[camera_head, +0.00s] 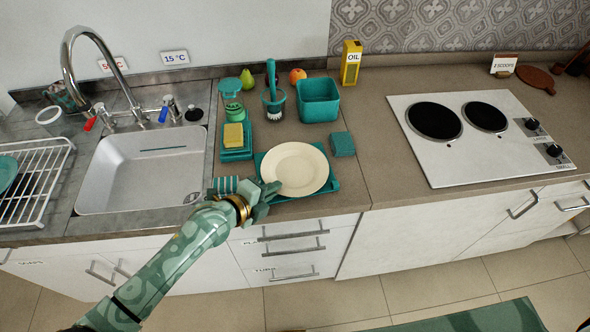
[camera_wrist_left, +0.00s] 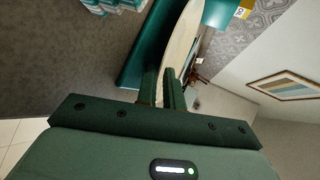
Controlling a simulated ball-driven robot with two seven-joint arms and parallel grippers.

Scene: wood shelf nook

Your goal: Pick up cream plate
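The cream plate (camera_head: 297,168) lies face up on a teal tray (camera_head: 333,186) near the counter's front edge. My left gripper (camera_head: 270,188) is at the plate's front-left rim. In the left wrist view the plate (camera_wrist_left: 178,45) is seen edge-on, and its rim reaches down between the two fingers of my left gripper (camera_wrist_left: 162,88). The fingers are close together on either side of the rim; whether they press on it I cannot tell. My right gripper is not in view.
A teal sponge (camera_head: 342,144) sits right of the plate, and a teal holder with a yellow sponge (camera_head: 234,136) behind left. A teal bin (camera_head: 318,100) stands behind. The sink (camera_head: 140,170) is left, the stove (camera_head: 470,135) right. Bare counter lies before the stove.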

